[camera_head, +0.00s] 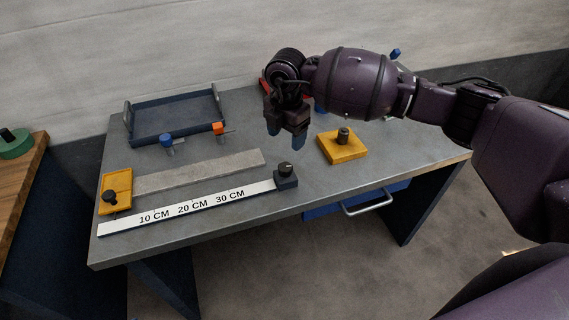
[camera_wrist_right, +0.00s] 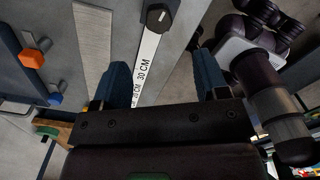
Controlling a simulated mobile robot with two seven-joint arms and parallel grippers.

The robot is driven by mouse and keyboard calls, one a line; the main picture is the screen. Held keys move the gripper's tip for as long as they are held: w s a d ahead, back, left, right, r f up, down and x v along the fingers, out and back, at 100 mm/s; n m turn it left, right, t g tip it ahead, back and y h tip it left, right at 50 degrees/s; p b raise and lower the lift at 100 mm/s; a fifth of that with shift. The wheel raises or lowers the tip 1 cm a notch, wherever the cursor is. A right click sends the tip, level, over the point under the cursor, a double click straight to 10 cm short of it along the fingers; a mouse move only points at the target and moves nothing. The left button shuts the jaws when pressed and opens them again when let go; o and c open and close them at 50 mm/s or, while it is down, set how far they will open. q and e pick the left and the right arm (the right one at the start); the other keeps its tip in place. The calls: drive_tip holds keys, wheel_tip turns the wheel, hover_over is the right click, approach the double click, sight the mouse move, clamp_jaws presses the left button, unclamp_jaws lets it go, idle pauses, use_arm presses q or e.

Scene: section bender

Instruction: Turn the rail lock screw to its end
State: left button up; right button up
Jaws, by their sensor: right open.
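The rail lock screw appears to be the black knob (camera_head: 285,168) on the dark block at the right end of the white ruler rail (camera_head: 190,208). The knob also shows at the top of the right wrist view (camera_wrist_right: 158,16), with a light mark on its top. My right gripper (camera_head: 286,137) is open and empty, above the table and apart from the knob. In the right wrist view its blue fingers (camera_wrist_right: 160,75) stand wide apart, with the rail and its "30 CM" mark between them in the picture. My left gripper is not in view.
A grey bar (camera_head: 200,172) lies behind the rail, near a yellow block with a black knob (camera_head: 117,190). A yellow block with a dark post (camera_head: 343,148) stands right. A blue tray (camera_head: 177,117) and blue and orange-topped pieces are behind. The table's front edge is close.

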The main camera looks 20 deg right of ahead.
sight(285, 167)
wheel_tip(285, 167, down, 11)
drive_tip(key=shift+a+r, duration=0.1)
drive_tip(key=shift+a, duration=0.05)
idle(0.4)
drive_tip(key=c, duration=0.9)
